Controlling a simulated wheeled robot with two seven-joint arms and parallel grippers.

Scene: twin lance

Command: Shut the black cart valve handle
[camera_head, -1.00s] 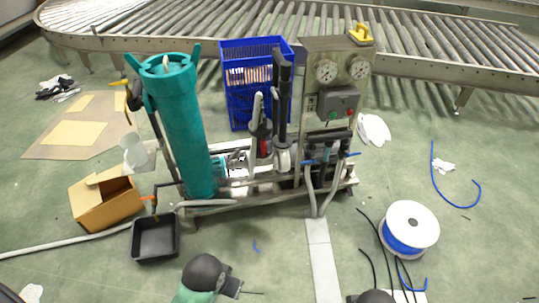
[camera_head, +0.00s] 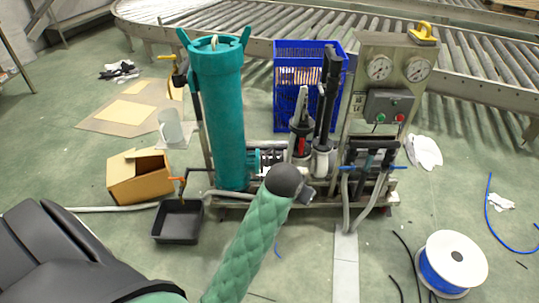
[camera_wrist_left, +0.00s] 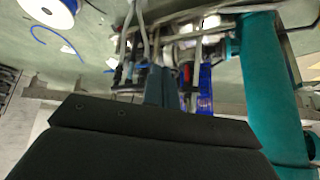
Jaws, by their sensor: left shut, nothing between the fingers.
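The cart (camera_head: 290,205) stands mid-floor with a tall teal cylinder (camera_head: 220,125), upright black lances (camera_head: 328,95) and a black manifold with blue-ended fittings (camera_head: 372,155). I cannot tell for certain which black part is the valve handle. My left gripper (camera_head: 306,195) is shut and empty, in front of the cart's middle, right of the teal cylinder. In the left wrist view its closed fingers (camera_wrist_left: 163,85) point at the cart, which appears upside down. Whether they touch anything is unclear. My right gripper is not in view.
An orange valve handle (camera_head: 178,181) and a yellow one (camera_head: 168,58) are on the cart's left. A black tray (camera_head: 178,236) and cardboard box (camera_head: 135,180) lie left. A cable spool (camera_head: 452,262) stands right. A conveyor (camera_head: 480,70) runs behind.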

